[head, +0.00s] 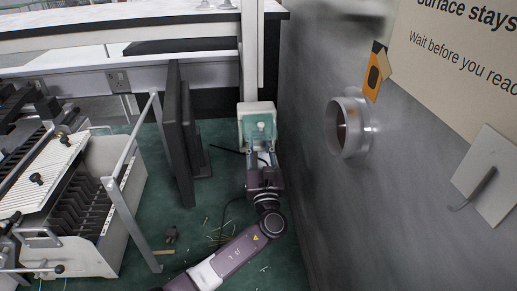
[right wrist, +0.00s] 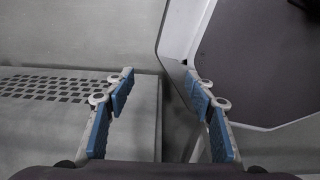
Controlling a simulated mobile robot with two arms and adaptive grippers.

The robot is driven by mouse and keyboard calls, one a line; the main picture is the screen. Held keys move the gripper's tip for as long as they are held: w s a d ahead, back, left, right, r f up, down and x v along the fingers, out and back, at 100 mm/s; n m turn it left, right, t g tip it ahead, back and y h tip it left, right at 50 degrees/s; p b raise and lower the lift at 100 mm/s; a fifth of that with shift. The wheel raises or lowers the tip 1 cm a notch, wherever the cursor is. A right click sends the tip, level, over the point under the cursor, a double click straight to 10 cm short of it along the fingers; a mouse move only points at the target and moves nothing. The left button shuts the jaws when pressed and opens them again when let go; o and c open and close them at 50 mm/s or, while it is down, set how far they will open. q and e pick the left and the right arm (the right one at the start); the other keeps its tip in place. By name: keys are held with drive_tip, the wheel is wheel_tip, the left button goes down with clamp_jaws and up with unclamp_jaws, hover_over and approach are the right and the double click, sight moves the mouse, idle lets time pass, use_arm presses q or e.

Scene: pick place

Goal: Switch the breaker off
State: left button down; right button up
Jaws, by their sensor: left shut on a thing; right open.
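A white box with a pale green front, which looks like the breaker (head: 256,107), is mounted low on the pale upright post in the head view. My left gripper (head: 262,146) reaches up to its front from below and is shut on a small part there, seemingly the breaker's switch. The fingers cover that part, so the switch position cannot be made out. My right gripper (right wrist: 158,78) shows in the right wrist view with its blue-padded fingers apart and nothing between them.
A grey wall panel with a metal ring (head: 349,127) and an orange tag (head: 376,73) stands close on the right. Dark upright boards (head: 178,135) and a white slotted machine (head: 95,205) are on the left. Debris litters the green floor (head: 215,205).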

use_arm(q)
drive_tip(key=shift+b, duration=0.55)
drive_tip(key=c, duration=1.6)
unclamp_jaws()
drive_tip(key=shift+f, duration=0.1)
drive_tip(key=v, duration=1.2)
drive_tip(key=shift+f, duration=0.2)
drive_tip(key=shift+w+r, duration=0.1)
